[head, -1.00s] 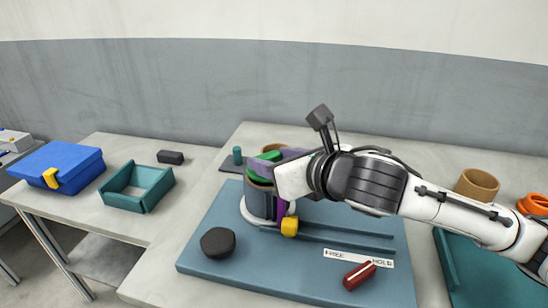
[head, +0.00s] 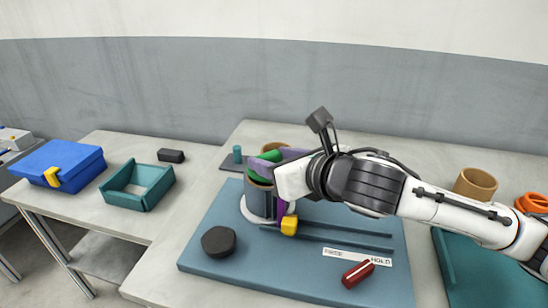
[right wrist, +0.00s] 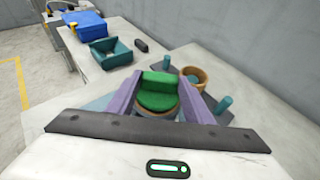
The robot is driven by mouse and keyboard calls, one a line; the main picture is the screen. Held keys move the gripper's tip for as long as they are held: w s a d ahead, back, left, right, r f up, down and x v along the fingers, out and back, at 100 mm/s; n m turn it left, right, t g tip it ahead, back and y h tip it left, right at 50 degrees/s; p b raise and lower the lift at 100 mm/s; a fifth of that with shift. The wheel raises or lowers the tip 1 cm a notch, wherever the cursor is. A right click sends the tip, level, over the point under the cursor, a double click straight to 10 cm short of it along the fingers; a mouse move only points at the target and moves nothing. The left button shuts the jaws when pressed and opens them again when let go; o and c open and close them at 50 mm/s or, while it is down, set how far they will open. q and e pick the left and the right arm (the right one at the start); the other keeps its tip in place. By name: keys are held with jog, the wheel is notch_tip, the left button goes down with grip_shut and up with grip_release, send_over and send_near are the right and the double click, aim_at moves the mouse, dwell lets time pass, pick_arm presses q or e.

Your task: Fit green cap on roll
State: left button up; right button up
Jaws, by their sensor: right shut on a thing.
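The green cap (head: 264,163) has a raised bar across its top and shows well in the right wrist view (right wrist: 158,101). My right gripper (right wrist: 160,88), with purple fingers, is shut on the cap's bar. The cap is over the brown-rimmed roll (right wrist: 171,118), which stands in a grey round holder (head: 258,203) on the blue board. The cap looks level and very close to the roll's top; whether it is fully seated I cannot tell. My right gripper also shows in the head view (head: 272,172), partly hidden by its own wrist. My left gripper is not in view.
The blue board (head: 222,268) carries a yellow block (head: 289,225), a black knob (head: 218,242) and a red handle (head: 358,274) by a FREE/HOLD label. Another brown roll (head: 475,184) stands at right. A teal tray (head: 122,199) and blue box (head: 62,163) are left.

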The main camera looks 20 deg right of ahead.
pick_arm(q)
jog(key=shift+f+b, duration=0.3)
pick_arm(e)
jog(key=shift+f, duration=0.55)
jog(key=o, duration=0.8)
jog(key=shift+c, duration=0.2)
